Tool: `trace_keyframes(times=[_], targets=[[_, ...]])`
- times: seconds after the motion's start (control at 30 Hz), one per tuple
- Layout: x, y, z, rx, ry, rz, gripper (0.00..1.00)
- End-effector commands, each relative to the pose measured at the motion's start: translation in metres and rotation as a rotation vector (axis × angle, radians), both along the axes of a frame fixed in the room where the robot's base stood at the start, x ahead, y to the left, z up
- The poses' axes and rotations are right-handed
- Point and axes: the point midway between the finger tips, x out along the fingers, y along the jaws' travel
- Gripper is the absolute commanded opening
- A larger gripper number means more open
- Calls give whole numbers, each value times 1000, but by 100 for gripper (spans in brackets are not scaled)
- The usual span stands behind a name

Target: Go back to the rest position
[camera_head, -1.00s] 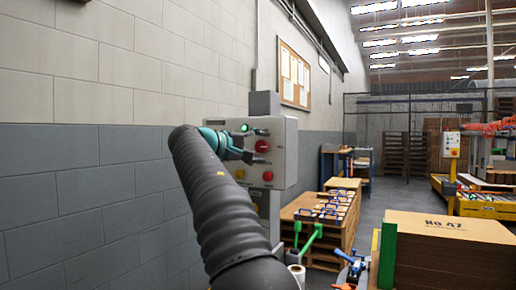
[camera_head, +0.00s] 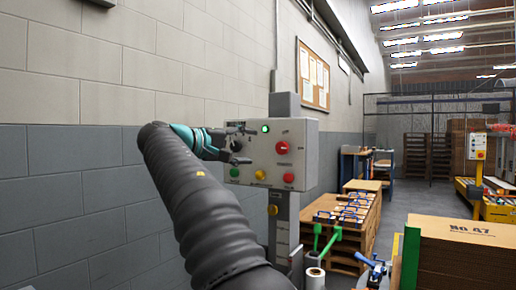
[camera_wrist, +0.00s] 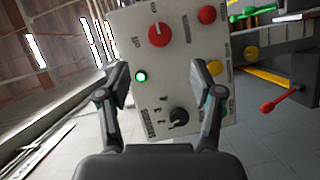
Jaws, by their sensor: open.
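My gripper (camera_wrist: 160,95) is open and empty in the wrist view, its two fingers apart in front of a grey control panel (camera_wrist: 185,50). The panel carries a red rotary switch (camera_wrist: 159,34), a lit green lamp (camera_wrist: 140,76), a black selector knob (camera_wrist: 178,116) and a red button (camera_wrist: 207,14). I cannot tell from the frames whether a finger touches the panel.
A block wall (camera_head: 70,180) runs along the left. Wooden pallets with blue-handled items (camera_head: 345,212) stand right of the post. A stack of brown sheets (camera_head: 465,250) marked No 47 fills the lower right. Grey floor (camera_head: 405,205) is free between the pallets and the yellow-framed conveyor.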

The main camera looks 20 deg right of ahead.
Motion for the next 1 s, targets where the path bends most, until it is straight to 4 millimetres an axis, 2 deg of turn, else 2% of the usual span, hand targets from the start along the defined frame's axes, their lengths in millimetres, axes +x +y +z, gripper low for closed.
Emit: trace_keyframes(times=[0.13,0.57,0.67,0.77,0.87,0.93,1.0], targets=[[-2,7,1,0,0,0,66],[-2,7,1,1,-3,0,66],[6,9,-1,12,-18,38,66],[28,19,-31,68,18,115,66],[51,32,-83,147,95,196,66],[56,43,-124,234,154,260,66],[50,51,-161,326,198,310,66]])
